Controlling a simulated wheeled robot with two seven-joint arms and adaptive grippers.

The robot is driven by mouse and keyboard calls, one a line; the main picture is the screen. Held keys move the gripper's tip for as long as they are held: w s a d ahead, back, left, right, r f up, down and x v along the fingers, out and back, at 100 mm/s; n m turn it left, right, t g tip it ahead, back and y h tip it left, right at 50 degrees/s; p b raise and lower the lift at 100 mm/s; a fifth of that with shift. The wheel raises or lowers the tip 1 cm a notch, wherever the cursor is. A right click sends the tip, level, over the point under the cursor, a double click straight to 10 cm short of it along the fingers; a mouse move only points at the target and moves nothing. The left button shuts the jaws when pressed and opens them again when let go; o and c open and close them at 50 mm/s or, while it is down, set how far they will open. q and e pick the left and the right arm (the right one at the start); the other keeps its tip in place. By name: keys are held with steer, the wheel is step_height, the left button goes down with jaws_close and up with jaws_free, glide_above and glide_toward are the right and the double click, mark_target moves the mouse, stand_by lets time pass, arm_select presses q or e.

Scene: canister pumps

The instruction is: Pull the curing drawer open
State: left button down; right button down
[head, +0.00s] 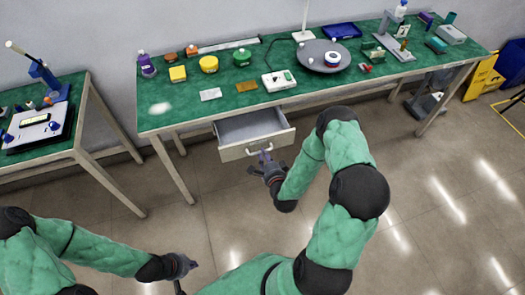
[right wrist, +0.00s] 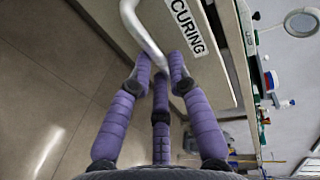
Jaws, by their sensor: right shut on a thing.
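The curing drawer (head: 242,128) sticks out from under the green-topped bench, and its inside shows as a grey, empty-looking tray. Its pale front carries a metal handle (head: 259,150). In the right wrist view the handle (right wrist: 141,27) is a bent silver bar beside the "CURING" label (right wrist: 187,24). My right gripper (head: 265,158) is at the drawer front, its purple fingers (right wrist: 161,75) closed around the handle bar. My left gripper (head: 190,266) hangs low at the bottom left, away from the drawer; its fingers are too small and dark to read.
The green bench top (head: 330,92) holds jars, a white device (head: 279,80), a grey turntable (head: 323,56) and a blue tray (head: 341,31). A side table (head: 92,115) stands at left. The floor before the drawer is clear apart from my arms.

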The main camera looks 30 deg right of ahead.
steer(key=v, duration=0.2)
steer(key=f+v, duration=0.1)
steer(key=v, duration=0.1)
steer(key=shift+s+a+r, duration=0.1)
steer(key=shift+s, duration=0.05)
steer(key=c, duration=1.1)
jaws_free()
steer(key=shift+c, duration=0.2)
steer(key=v, duration=1.2)
